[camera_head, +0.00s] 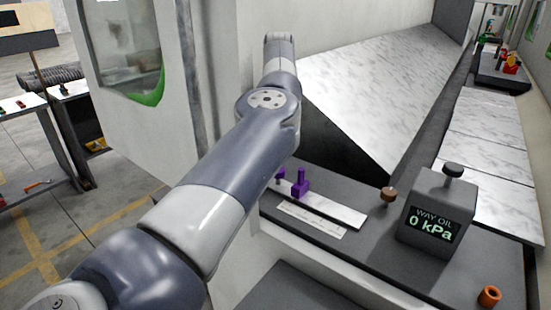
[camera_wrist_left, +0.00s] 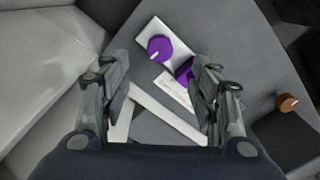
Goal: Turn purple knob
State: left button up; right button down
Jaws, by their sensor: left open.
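A round purple knob (camera_wrist_left: 161,47) with a white pointer mark sits on a light plate (camera_wrist_left: 151,30) in the left wrist view. A second purple part (camera_wrist_left: 184,69) is beside it, partly hidden by the right-hand finger. In the head view an upright purple part (camera_head: 300,184) stands on the plate (camera_head: 335,210), and another purple part (camera_head: 280,174) shows at my arm's edge. My left gripper (camera_wrist_left: 162,64) is open and empty. In its wrist view the round knob appears between and beyond the fingertips, with no contact visible. In the head view my arm hides this gripper.
A brown knob (camera_head: 388,195) stands right of the plate. A grey box (camera_head: 436,215) reading "WAY OIL 0 kPa" has a dark knob (camera_head: 453,170) on top. An orange ring (camera_head: 489,296) lies near the front right. A pale machine wall (camera_head: 155,120) rises behind my arm.

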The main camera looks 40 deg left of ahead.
pick_arm(q)
send_over(278, 176)
jog(key=w+a, duration=0.1)
jog(key=f, duration=0.4)
jog(key=shift+w+f, duration=0.2)
jog(key=shift+f, duration=0.05)
jog(key=f, duration=0.2)
jog(key=f+p, duration=0.1)
jog(key=f, duration=0.2)
jog(key=shift+w+a, duration=0.1)
jog(key=shift+a, duration=0.1)
jog(key=shift+f, duration=0.55)
jog(key=shift+c, duration=0.2)
jog(key=c, duration=0.9)
jog(key=shift+c, duration=0.7)
pick_arm(e)
jog(key=shift+s+d+r, duration=0.6)
jog(key=shift+s+r, duration=0.05)
jog(key=shift+r, duration=0.05)
